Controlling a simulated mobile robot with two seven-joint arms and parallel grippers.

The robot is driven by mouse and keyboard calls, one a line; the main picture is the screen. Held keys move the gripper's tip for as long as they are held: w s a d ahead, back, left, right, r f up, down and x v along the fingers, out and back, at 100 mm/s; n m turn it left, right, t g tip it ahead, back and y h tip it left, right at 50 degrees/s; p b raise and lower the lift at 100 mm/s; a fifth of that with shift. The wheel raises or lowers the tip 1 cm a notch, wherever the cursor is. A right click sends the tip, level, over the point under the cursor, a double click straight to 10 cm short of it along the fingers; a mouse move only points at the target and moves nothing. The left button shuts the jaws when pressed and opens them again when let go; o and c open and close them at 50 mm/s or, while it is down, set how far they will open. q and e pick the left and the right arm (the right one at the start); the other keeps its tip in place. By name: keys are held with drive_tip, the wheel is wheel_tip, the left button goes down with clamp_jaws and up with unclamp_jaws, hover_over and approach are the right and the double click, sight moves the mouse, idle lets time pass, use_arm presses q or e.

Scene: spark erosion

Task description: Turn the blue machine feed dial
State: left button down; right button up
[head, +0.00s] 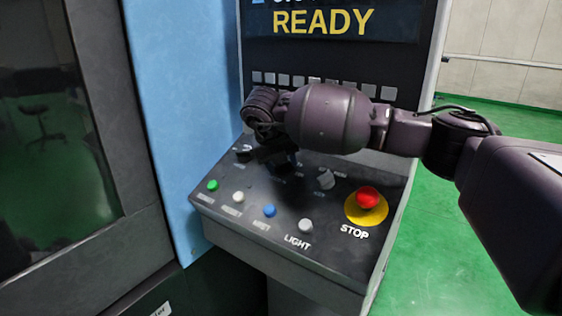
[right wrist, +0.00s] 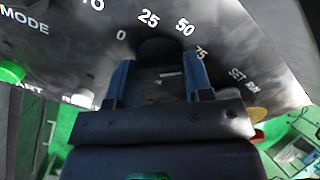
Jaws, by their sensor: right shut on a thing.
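The feed dial is a dark knob on the sloping control panel (head: 345,240) of the blue machine (head: 165,110). In the right wrist view the dial (right wrist: 157,48) sits between the fingertips, with a printed scale around it reading 0, 25, 50 and 75. My right gripper (head: 276,150) reaches in from the right over the back of the panel. It also shows in the right wrist view (right wrist: 157,65), shut on the dial with one finger on each side. The gripper hides much of the dial, and its pointer cannot be made out. My left gripper is not in view.
A dark knob (head: 243,154) stands left of the dial, a grey knob (head: 326,180) right of it. Green (head: 212,185), white (head: 238,197), blue (head: 269,211) and LIGHT (head: 305,226) buttons line the front. A red STOP button (head: 368,197) is at right. The display (head: 330,22) reads READY.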

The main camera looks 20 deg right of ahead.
idle(0.3)
drive_tip(key=o, duration=0.9)
drive_tip(key=v, duration=1.1)
drive_tip(key=shift+f, duration=0.1)
